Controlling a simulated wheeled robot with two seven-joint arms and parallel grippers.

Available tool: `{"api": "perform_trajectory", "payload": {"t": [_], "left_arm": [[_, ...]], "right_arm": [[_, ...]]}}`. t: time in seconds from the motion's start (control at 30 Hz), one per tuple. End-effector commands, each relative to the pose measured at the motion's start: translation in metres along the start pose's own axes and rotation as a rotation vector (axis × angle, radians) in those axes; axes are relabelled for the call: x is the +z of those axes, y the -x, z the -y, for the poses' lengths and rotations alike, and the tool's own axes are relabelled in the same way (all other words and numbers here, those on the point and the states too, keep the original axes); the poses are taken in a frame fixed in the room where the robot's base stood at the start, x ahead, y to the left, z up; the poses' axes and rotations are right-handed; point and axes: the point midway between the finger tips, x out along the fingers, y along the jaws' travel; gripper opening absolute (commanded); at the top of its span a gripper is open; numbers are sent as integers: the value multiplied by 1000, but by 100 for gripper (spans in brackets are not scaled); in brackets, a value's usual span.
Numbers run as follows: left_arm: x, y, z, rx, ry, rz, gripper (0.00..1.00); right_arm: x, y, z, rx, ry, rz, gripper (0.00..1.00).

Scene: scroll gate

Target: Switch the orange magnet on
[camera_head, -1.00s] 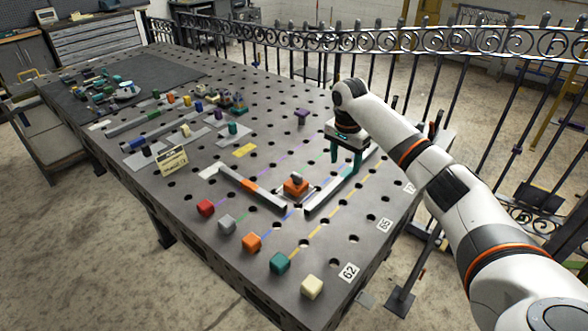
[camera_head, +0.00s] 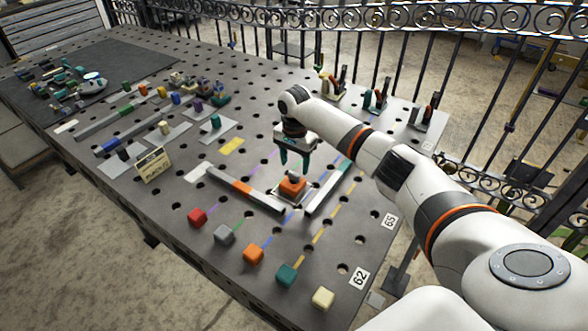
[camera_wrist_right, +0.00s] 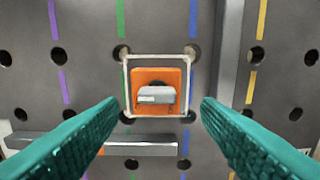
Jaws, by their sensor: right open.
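The orange magnet (camera_head: 292,187) is a small orange block with a grey knob on top. It sits on a pale square plate on the perforated table, between two grey bars. In the right wrist view the magnet (camera_wrist_right: 158,90) lies centred ahead of my fingers, with its grey knob (camera_wrist_right: 157,95) lying crosswise. My right gripper (camera_head: 294,168) has teal fingers, points down and is open just above and behind the magnet. In the right wrist view the right gripper (camera_wrist_right: 160,112) has its fingers on either side, apart from the magnet. My left gripper is not in view.
Grey bars with an orange segment (camera_head: 242,188) and a teal segment (camera_head: 345,165) flank the magnet. Red (camera_head: 197,216), grey, orange, teal and cream cubes line the front edge. A yellow sign (camera_head: 152,165) stands at left. Clamps stand near the fence.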

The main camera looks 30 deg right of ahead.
Motion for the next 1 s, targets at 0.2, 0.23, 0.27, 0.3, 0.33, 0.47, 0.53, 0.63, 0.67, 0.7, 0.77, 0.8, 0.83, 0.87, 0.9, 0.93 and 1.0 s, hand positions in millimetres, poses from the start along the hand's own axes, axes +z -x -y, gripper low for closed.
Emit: {"api": "perform_trajectory", "payload": {"t": [0.2,0.23,0.27,0.3,0.33,0.47,0.53,0.63,0.67,0.7,0.77,0.8,0.83,0.87,0.9,0.93,1.0], "left_arm": [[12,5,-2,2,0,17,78],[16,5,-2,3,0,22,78],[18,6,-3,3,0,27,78],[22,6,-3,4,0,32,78],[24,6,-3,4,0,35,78],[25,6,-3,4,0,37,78],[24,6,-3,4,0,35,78],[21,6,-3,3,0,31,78],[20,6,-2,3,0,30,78],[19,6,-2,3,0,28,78],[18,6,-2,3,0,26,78],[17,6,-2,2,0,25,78],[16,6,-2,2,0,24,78],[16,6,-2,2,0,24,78],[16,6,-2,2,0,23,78],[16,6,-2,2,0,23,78],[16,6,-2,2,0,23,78]], "right_arm": [[-1,-33,0,-2,0,-2,58],[-1,-36,0,-2,0,-2,58],[-1,-39,0,-1,0,-2,58],[-1,-41,0,-1,1,-2,58],[-1,-43,0,-1,1,-1,58],[-1,-46,0,0,2,-1,58],[-1,-46,0,0,2,-1,58],[0,-46,0,0,2,-1,58],[0,-46,0,0,2,-1,57],[0,-46,0,0,2,-1,50],[0,-46,0,0,2,-1,40],[0,-46,0,0,2,-1,34],[0,-46,0,0,1,-1,29],[0,-46,0,0,1,-1,24],[0,-46,0,0,1,-1,17],[0,-46,0,0,1,-1,13],[0,-46,0,0,2,-1,13]]}}
